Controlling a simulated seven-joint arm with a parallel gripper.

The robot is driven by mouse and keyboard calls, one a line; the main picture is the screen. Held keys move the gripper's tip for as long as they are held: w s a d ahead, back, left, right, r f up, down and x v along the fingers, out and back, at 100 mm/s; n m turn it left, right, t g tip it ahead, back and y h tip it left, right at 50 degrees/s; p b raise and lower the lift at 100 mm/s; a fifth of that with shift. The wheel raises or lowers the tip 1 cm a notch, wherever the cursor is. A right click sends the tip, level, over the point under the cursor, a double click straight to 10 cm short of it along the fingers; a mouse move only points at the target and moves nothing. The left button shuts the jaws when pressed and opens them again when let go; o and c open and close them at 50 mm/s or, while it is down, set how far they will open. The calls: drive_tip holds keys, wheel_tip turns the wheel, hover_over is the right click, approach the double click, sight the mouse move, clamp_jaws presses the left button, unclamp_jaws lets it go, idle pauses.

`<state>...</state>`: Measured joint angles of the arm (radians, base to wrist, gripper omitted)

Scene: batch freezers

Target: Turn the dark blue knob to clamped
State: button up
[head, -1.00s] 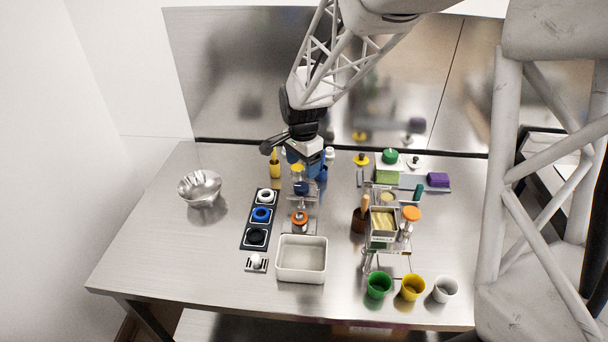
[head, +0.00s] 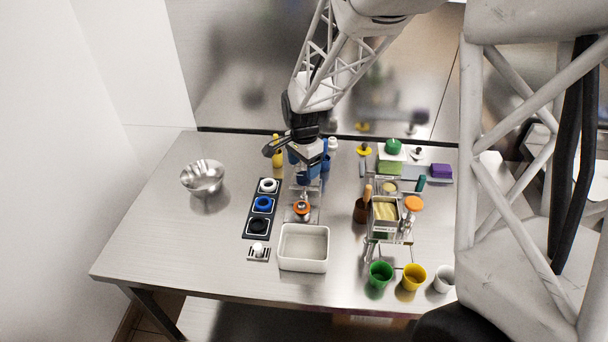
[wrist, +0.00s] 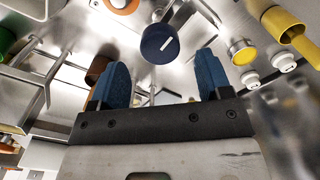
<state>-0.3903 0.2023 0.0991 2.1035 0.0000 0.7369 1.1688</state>
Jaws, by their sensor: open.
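The dark blue knob (wrist: 158,44) shows in the wrist view as a round cap with a short white mark set at a slant. My gripper (wrist: 161,62) is open, with one blue finger on each side below the knob in the picture. Nothing is held between the fingers.
An orange-topped part (head: 302,208) stands just in front of my gripper. The white bin (head: 303,268) is nearer the front edge. A black panel with white, blue and black rings (head: 246,226) lies to the left. A yellow-topped post (wrist: 242,52) is right of the fingers.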

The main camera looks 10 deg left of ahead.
sight(304, 175)
drive_tip(key=shift+f, duration=2)
drive_tip(key=c, duration=0.9)
